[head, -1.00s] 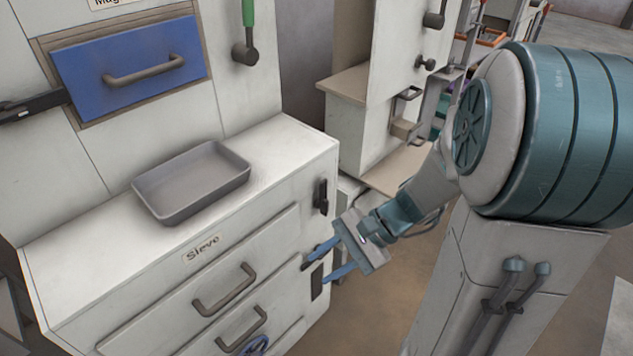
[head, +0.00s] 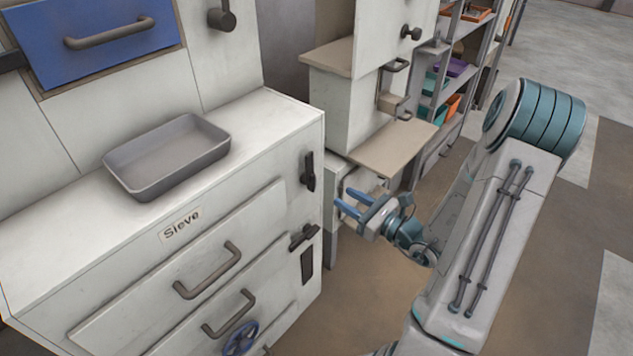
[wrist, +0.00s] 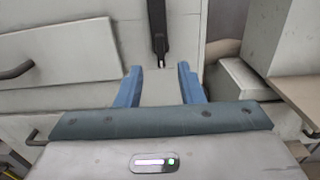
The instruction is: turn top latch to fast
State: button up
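The top latch (head: 309,172) is a dark handle, upright on the right end of the white cabinet's front, above the drawers' right side. In the wrist view the dark handle (wrist: 158,35) hangs straight down, just ahead of the space between my fingertips. A lower dark latch (head: 303,237) lies nearly level below it, above a dark plate (head: 307,265). My gripper (head: 345,199) has blue fingers, spread apart and empty. It is to the right of the top latch and slightly lower, apart from it. The wrist view shows both fingers (wrist: 160,73) open.
A grey tray (head: 166,156) sits on the cabinet top. Drawer handles (head: 208,271) and a blue handwheel (head: 240,338) stick out of the front. A beige shelf (head: 395,148) of the neighbouring unit stands behind my gripper. The floor at right is clear.

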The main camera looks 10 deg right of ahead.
aim_at(315, 180)
jog(key=x, duration=1)
jog(key=shift+w+a, duration=0.15)
jog(key=shift+w, duration=0.05)
grip_shut()
